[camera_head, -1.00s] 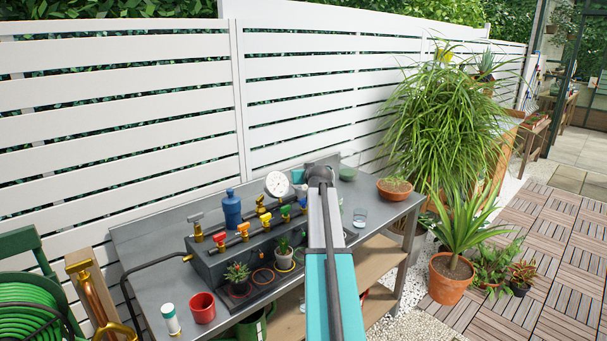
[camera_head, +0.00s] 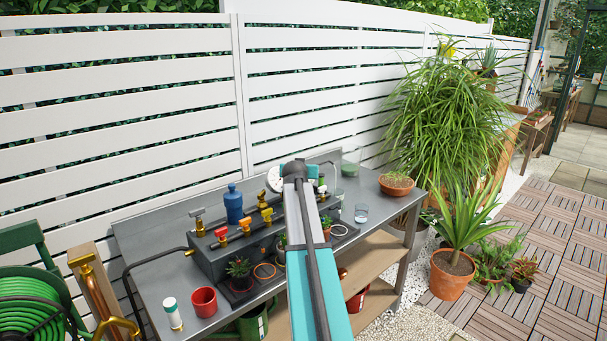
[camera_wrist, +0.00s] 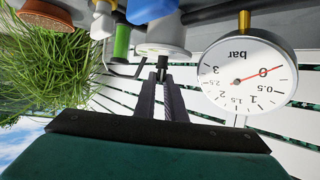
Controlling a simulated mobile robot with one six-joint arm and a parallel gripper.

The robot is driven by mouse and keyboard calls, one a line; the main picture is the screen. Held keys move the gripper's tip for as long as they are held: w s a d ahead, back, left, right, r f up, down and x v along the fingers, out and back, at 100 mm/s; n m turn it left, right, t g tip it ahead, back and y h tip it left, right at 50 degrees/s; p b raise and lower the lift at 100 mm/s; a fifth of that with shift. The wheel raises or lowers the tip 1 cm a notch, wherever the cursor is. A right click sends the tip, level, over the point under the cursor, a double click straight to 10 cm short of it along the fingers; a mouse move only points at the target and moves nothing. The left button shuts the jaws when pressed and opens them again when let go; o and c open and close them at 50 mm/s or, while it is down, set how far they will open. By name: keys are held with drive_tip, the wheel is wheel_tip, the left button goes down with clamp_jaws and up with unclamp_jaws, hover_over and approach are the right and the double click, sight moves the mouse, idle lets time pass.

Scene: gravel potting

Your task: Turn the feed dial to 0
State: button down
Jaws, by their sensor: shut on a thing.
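The feed dial (camera_wrist: 163,49), a pale round knob on a blue body (camera_wrist: 152,10), is at the top centre of the wrist view. My gripper (camera_wrist: 161,66) comes to it from below in that view. Its dark fingers are nearly together, shut on a small dark piece at the dial's face. The dial's marks and setting cannot be read. In the head view my arm hides the dial and the fingertips.
A green-handled part (camera_wrist: 121,43) is on the left. Brass valves with coloured handles (camera_head: 245,224) and a blue bottle (camera_head: 233,204) stand left of my arm.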

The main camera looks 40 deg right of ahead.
drive_tip(key=shift+w+a+f+m+g+h+b, duration=0.2)
drive_tip(key=shift+m+g+b, duration=0.25)
drive_tip(key=shift+b, duration=0.45)
drive_tip(key=shift+w+d+r+m+g+h+b, duration=0.1)
drive_tip(key=shift+m+g+h+b, duration=0.3)
drive_tip(key=shift+b, duration=0.5)
drive_tip(key=shift+s+m+g+b, duration=0.1)
drive_tip(key=shift+m+g+b, duration=0.35)
drive_tip(key=shift+b, duration=0.15)
drive_tip(key=c, duration=1.8)
unclamp_jaws()
drive_tip(key=shift+a, duration=0.1)
drive_tip(key=b+v, duration=0.1)
drive_tip(key=v, duration=1.2)
drive_tip(key=shift+s+a, duration=0.1)
drive_tip(key=shift+a, duration=0.25)
